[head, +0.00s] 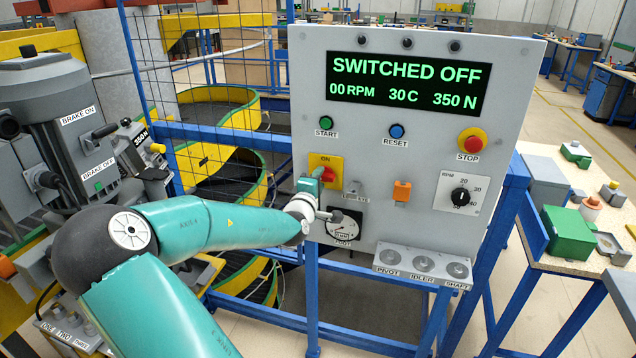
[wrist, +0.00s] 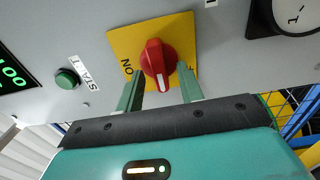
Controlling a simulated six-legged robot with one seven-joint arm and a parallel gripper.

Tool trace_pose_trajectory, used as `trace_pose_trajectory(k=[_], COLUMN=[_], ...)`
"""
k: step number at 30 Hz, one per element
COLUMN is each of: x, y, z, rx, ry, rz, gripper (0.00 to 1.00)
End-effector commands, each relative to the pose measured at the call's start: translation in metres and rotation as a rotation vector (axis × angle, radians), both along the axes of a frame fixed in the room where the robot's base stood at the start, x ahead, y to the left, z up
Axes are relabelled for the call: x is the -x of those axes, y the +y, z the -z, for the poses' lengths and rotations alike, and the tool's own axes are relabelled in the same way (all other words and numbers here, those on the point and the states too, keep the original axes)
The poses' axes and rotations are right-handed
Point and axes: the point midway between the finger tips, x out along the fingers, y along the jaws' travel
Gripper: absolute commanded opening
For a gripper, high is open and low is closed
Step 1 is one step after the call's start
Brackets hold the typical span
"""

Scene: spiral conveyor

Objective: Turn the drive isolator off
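The drive isolator is a red rotary knob (head: 328,175) on a yellow plate (head: 336,163) on the grey panel, marked ON at the top in the head view. In the wrist view the knob (wrist: 158,62) has a white line on its handle, pointing between the ON label on the left and a label on the right, mostly hidden by a finger. My gripper (wrist: 160,72) is open, its two green fingers apart on either side of the knob; I cannot tell whether they touch it. The display (head: 407,84) reads SWITCHED OFF, 00 RPM, 30 C, 350 N.
The panel also carries a green START button (head: 326,123), a blue RESET button (head: 396,131), a red STOP button (head: 472,141), an orange switch (head: 402,191), a black dial (head: 460,196) and a gauge (head: 344,226). A motor (head: 70,120) stands left. A workbench (head: 580,170) stands right.

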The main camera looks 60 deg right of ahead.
Motion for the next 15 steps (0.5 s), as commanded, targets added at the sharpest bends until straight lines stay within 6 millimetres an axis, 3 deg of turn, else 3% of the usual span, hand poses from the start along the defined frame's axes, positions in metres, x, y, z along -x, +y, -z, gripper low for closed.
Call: trace_pose_trajectory(k=[7,15], x=[0.001,0.006], y=[0.014,0.054], z=[0.000,0.000], rx=[0.000,-0.001], ry=[0.000,0.000], rz=[-0.002,-0.004], gripper=[0.37,0.37])
